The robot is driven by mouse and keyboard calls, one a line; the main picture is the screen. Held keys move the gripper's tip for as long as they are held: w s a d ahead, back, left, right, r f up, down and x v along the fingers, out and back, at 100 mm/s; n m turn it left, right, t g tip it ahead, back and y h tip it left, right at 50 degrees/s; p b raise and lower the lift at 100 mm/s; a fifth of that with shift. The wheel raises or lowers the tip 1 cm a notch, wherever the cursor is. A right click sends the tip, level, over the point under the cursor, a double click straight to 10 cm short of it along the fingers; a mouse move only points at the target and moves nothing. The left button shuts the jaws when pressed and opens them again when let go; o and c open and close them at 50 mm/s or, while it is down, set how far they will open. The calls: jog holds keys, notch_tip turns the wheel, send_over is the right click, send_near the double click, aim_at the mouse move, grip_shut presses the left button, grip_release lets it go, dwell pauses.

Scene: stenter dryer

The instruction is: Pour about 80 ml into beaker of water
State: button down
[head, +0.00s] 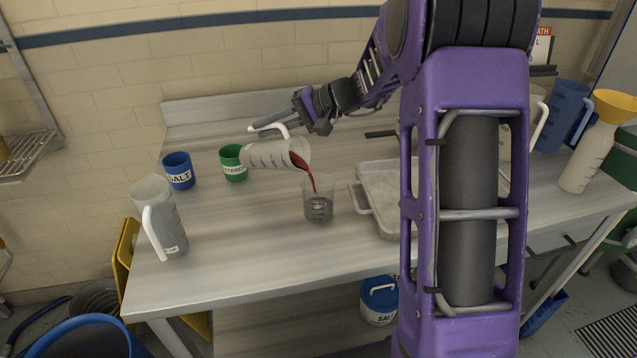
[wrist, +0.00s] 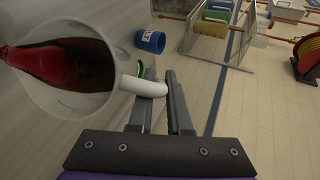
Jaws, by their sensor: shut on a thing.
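My gripper (head: 293,118) is shut on the white handle of a translucent measuring jug (head: 268,155). In the wrist view the fingers (wrist: 160,95) close on the handle, and the jug (wrist: 75,110) holds dark red liquid. The jug is tilted with its mouth to the right in the head view. A red stream (head: 311,181) runs from its lip down into the clear beaker (head: 319,206), which stands upright on the steel table. The beaker has dark markings; its liquid level is hard to read.
A blue SALT cup (head: 179,171) and a green cup (head: 233,163) stand left of the pour. Another jug (head: 159,216) stands at the table's left edge. A metal tray (head: 363,197) lies right of the beaker, partly behind my arm. A blue jug (head: 563,117) and a yellow-topped bottle (head: 588,158) stand far right.

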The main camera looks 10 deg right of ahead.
aim_at(262, 143)
jog(key=shift+s+d+r+t+y+b, duration=0.35)
jog(key=shift+r+y+b, duration=0.15)
jog(key=shift+b, duration=0.5)
dwell(0.9)
jog(key=shift+w+a+r+p, duration=0.15)
jog(key=shift+a+r+p, duration=0.1)
jog(key=shift+p, duration=0.45)
jog(key=g+h+p, duration=0.1)
jog(key=p, duration=0.1)
jog(key=w+a+f+h+p, duration=0.1)
jog(key=p, duration=0.1)
jog(key=shift+w+a+f+g+p, duration=0.1)
jog(key=shift+f+g+p, duration=0.15)
jog(key=shift+g+p, duration=0.1)
jog(key=f, duration=0.1)
jog(key=h, duration=0.1)
jog(key=f, duration=0.1)
jog(key=shift+w+a+f+m+g, duration=0.3)
jog(key=shift+g, duration=0.1)
jog(key=shift+w+f+g+h, duration=0.15)
jog(key=shift+f+g+h, duration=0.25)
jog(key=shift+h, duration=0.2)
jog(key=shift+w+a+h, duration=0.15)
jog(key=shift+a+h, duration=0.05)
jog(key=shift+h, duration=0.1)
